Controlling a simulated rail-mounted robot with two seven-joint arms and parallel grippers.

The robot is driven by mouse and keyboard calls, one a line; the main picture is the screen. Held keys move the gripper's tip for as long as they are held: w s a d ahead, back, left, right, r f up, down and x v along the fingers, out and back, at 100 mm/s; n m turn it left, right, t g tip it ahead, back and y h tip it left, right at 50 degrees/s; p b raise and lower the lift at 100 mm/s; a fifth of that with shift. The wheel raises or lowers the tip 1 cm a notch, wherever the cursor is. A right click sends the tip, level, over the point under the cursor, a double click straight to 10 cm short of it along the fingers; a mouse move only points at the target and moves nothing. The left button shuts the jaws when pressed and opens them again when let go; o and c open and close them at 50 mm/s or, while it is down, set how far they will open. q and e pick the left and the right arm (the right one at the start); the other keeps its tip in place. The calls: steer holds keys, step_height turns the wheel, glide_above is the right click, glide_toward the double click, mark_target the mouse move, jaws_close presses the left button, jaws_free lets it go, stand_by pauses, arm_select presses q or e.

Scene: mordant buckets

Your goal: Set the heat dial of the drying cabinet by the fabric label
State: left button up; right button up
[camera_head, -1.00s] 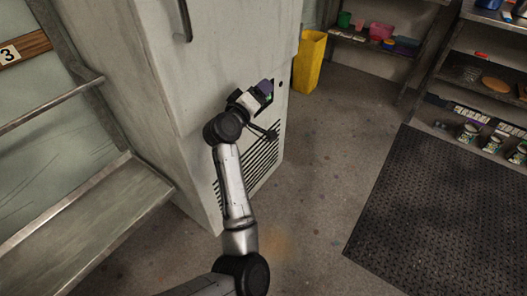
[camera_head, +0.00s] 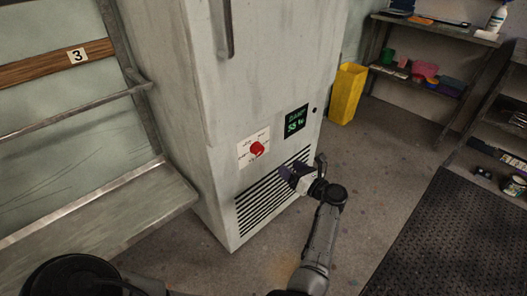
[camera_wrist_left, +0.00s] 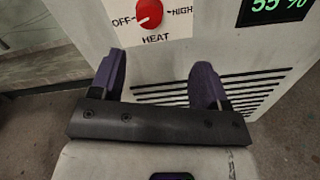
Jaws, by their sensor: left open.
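The drying cabinet (camera_head: 265,60) is a tall pale metal box. Its red heat dial (camera_head: 257,148) sits on a white plate; the wrist view shows this dial (camera_wrist_left: 149,13) between the words OFF and HIGH, with HEAT below. I cannot read its exact setting. A dark display (camera_head: 296,121) with green figures, seemingly 55 %, is right of the dial. My left gripper (camera_head: 287,174) is open and empty in front of the vent slots, below and right of the dial and apart from it. Its purple fingers (camera_wrist_left: 158,75) are spread below the dial. I see no fabric label.
A metal bench (camera_head: 120,205) stands left of the cabinet, under a plate marked 3. A yellow bin (camera_head: 347,94) stands right of it. Shelves with containers are at the back right. A black mat (camera_head: 450,240) covers floor at right.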

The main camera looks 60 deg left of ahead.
mark_target(261, 151)
arm_select(q)
steer(key=s+a+b, duration=0.1)
steer(key=a, duration=0.3)
steer(key=s+a+n+b, duration=0.1)
steer(key=a+b, duration=0.1)
steer(key=a, duration=0.1)
steer(key=s+a+n+b, duration=0.1)
steer(key=a, duration=0.3)
steer(key=shift+s+a+f+g, duration=0.1)
steer(key=shift+s+a+g, duration=0.2)
steer(key=shift+g, duration=0.1)
steer(key=shift+b+x, duration=0.35)
steer(key=shift+x, duration=0.45)
steer(key=c, duration=0.9)
